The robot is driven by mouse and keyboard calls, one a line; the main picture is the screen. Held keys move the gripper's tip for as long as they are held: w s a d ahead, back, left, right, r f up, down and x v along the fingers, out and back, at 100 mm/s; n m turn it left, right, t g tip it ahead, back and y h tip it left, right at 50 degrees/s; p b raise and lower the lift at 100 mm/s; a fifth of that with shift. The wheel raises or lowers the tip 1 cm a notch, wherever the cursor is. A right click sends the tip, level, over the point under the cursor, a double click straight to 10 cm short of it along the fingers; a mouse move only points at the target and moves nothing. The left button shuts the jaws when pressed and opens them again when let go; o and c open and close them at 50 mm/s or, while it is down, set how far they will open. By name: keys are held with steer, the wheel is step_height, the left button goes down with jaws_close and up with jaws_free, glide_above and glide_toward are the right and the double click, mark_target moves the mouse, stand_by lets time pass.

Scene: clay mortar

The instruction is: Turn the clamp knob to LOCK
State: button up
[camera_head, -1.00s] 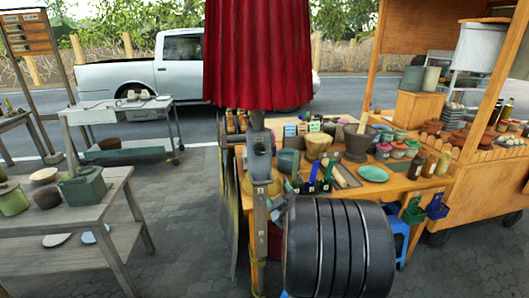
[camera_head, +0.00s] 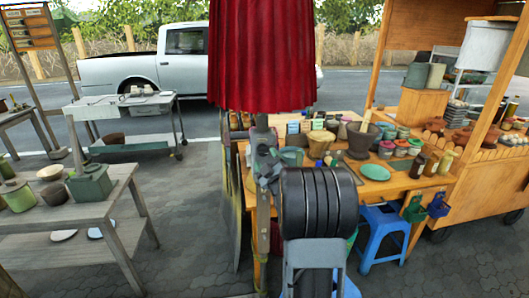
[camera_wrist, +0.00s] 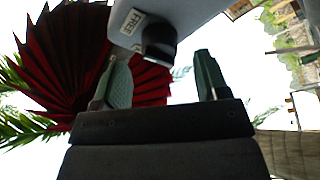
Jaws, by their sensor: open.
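A grey clamp (camera_head: 262,140) sits on the umbrella pole below the red canopy. In the wrist view its grey body (camera_wrist: 185,12) fills the top, with a white label reading FREE. A dark knob (camera_wrist: 160,42) sticks out beside the label. My gripper (camera_wrist: 160,58) is open, one green-grey finger on each side of the knob's end. I cannot tell whether either finger touches it. In the head view my dark wrist stands right of the pole, and the knob and fingertips are hard to make out. A LOCK label is not visible.
A red umbrella canopy (camera_head: 262,60) hangs over the pole. An orange table (camera_head: 400,183) with pots and bowls stands just behind and right. A blue stool (camera_head: 382,225) is below it. A grey table (camera_head: 65,218) is at left, with open paving between.

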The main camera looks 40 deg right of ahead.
mark_target(263, 150)
steer(key=shift+p+x, duration=0.3)
steer(key=shift+x, duration=1.1)
steer(key=shift+f, duration=0.1)
steer(key=c, duration=0.9)
